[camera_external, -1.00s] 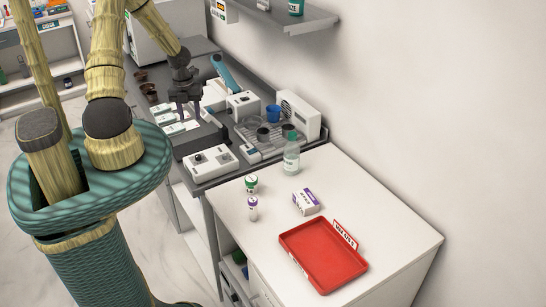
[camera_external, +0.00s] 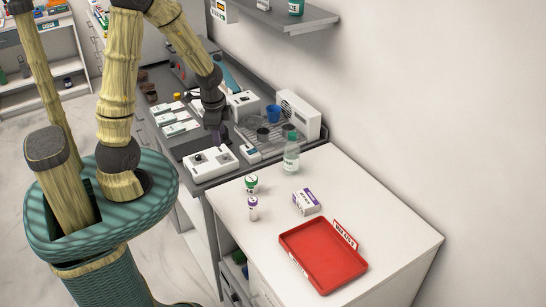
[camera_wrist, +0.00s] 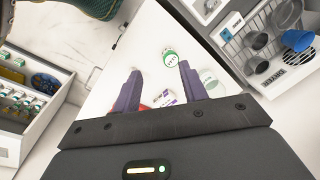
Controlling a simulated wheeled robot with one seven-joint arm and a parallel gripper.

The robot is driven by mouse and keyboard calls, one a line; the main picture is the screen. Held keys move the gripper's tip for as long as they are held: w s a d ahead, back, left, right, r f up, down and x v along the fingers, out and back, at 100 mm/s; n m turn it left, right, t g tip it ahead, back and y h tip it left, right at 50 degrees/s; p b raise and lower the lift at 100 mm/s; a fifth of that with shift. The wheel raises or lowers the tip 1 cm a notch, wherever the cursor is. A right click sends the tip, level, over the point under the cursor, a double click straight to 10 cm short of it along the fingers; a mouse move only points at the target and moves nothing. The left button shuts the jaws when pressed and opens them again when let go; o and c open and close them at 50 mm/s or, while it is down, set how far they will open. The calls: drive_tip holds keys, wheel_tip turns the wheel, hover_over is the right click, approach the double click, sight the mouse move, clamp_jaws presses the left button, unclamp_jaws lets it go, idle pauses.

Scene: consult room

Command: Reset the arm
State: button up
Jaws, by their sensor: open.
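My gripper (camera_wrist: 160,88) shows in the wrist view with its two purple fingers apart and nothing between them in its grasp. In the external view my gripper (camera_external: 216,130) hangs from the bent arm over the dark counter, close to the white control box (camera_external: 211,161). Past the fingers, the wrist view shows a white surface with a green-capped bottle (camera_wrist: 170,58) and a purple-and-white box (camera_wrist: 165,99). Whether the fingertips touch anything cannot be told from the external view.
The white cabinet top holds a red tray (camera_external: 297,239), a purple-white box (camera_external: 306,201), two small bottles and a clear bottle (camera_external: 291,157). A drying rack (camera_external: 262,139) with cups stands on the counter behind. A shelf (camera_external: 284,18) juts from the wall above. Bare cabinet top lies around the tray.

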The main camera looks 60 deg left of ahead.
drive_tip(key=s+d+n+t+h+b, duration=0.1)
drive_tip(key=s+d+n+b, duration=0.1)
drive_tip(key=d+n, duration=0.5)
drive_tip(key=shift+s+d+n+t+b, duration=0.2)
drive_tip(key=shift+d+n+t+b, duration=0.15)
drive_tip(key=shift+b, duration=0.25)
